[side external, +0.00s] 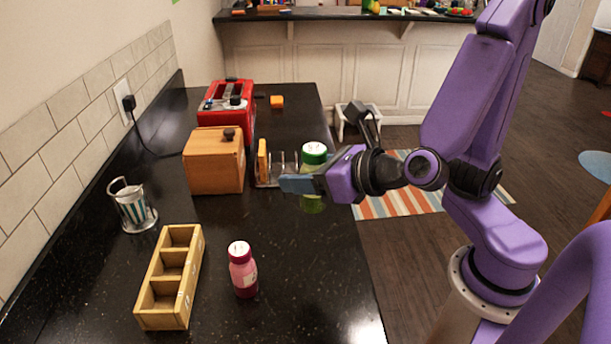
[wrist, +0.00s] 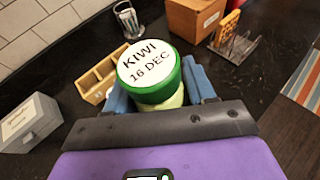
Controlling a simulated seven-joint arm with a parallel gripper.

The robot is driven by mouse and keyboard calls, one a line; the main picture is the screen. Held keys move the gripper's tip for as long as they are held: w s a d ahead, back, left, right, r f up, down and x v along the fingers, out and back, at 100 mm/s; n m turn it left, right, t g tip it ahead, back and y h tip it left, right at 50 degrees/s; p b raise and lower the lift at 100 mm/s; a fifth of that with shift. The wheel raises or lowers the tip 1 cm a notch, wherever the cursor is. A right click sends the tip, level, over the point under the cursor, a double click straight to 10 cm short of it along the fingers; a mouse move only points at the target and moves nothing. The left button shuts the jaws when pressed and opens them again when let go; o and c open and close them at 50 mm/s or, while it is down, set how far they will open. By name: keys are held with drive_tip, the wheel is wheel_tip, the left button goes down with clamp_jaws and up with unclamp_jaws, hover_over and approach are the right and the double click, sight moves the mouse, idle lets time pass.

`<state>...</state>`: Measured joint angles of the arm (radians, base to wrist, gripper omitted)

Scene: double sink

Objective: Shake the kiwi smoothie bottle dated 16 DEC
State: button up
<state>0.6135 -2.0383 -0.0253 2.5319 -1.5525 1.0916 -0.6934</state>
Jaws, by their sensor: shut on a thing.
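The kiwi smoothie bottle (side external: 314,150) has a green cap and a pale green body. In the wrist view its white cap label reads KIWI 16 DEC (wrist: 147,64). My gripper (side external: 298,184) is shut on this bottle, with its blue fingers on either side of the body just below the cap, as the wrist view also shows (wrist: 162,92). The bottle looks upright, over the right side of the counter. Its lower body shows below the fingers in the side view. I cannot tell whether its base touches the counter.
A pink bottle (side external: 243,272) stands at the front, beside a wooden compartment tray (side external: 192,262). A metal cup holder (side external: 134,207), wooden box (side external: 213,163), toast rack (side external: 279,170) and red toaster (side external: 226,97) stand farther back. A grey labelled box (wrist: 28,124) is left in the wrist view.

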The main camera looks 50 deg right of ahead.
wheel_tip(320, 180, down, 4)
drive_tip(key=shift+r, duration=0.2)
wheel_tip(320, 180, up, 6)
drive_tip(key=shift+f, duration=0.25)
wheel_tip(320, 180, down, 6)
drive_tip(key=shift+r, duration=0.35)
drive_tip(key=shift+r, duration=2.55)
drive_tip(key=shift+f, duration=2.65)
drive_tip(key=shift+r, duration=0.1)
